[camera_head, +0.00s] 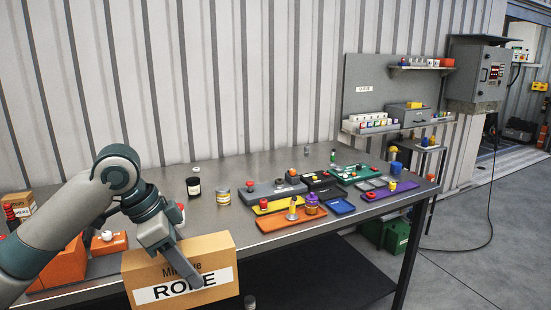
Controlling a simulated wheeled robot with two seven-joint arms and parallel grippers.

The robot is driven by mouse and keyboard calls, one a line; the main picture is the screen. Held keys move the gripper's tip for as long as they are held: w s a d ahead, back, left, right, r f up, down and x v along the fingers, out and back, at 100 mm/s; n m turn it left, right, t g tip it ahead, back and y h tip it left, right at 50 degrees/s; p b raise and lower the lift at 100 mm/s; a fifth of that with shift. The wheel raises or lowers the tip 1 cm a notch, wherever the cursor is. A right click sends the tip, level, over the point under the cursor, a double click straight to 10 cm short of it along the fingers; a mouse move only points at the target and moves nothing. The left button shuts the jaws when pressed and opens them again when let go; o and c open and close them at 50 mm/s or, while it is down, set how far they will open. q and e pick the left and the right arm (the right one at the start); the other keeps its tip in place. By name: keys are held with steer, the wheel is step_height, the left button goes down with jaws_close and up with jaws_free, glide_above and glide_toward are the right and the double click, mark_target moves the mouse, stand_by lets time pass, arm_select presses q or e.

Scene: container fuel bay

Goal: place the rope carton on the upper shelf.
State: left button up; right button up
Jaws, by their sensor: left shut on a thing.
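The rope carton (215,261) is a brown cardboard box with a white label reading ROPE, at the bottom left of the head view. My left gripper (180,264) is shut on it from above, with one finger lying down its front face and partly covering the label. The carton is in front of the bench's near edge; its underside is cut off by the frame, so I cannot tell what is below it. A small wall shelf (422,69) with cups and an orange item is at the back right; I cannot tell whether it is the upper shelf. My right gripper is out of view.
A dark lower shelf (320,284) lies under the bench. A grey cabinet (480,75) hangs at right. Floor at right is open.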

mark_target(178, 309)
arm_select(q)
steer(key=shift+w+a+f+n, duration=0.15)
steer(key=shift+w+f+n, duration=0.1)
steer(key=shift+f+n, duration=0.35)
steer(key=shift+s+f+n+t+y, duration=0.25)
steer(key=shift+f+n+t, duration=0.45)
steer(key=shift+n, duration=0.5)
steer(key=f+n+y, duration=0.1)
steer(key=f+n, duration=0.1)
steer(key=s+a+f+n+t, duration=0.1)
steer(key=f+n, duration=0.1)
steer(key=n, duration=0.1)
steer(key=a+f+n+y, duration=0.1)
steer(key=f+n, duration=0.1)
steer(key=n, duration=0.1)
steer(key=shift+s+a+f+y, duration=0.15)
steer(key=shift+s+f+y, duration=0.1)
steer(key=shift+f+y, duration=0.15)
steer(key=shift+s+a+f+n+y, duration=0.2)
steer(key=shift+f+n, duration=0.15)
steer(key=shift+n, duration=0.1)
steer(key=shift+s+a+f+n+y, duration=0.15)
steer(key=shift+s+f+n, duration=0.05)
steer(key=shift+f+n, duration=0.2)
steer(key=shift+d, duration=0.1)
steer(key=shift+r, duration=0.15)
stand_by(0.6)
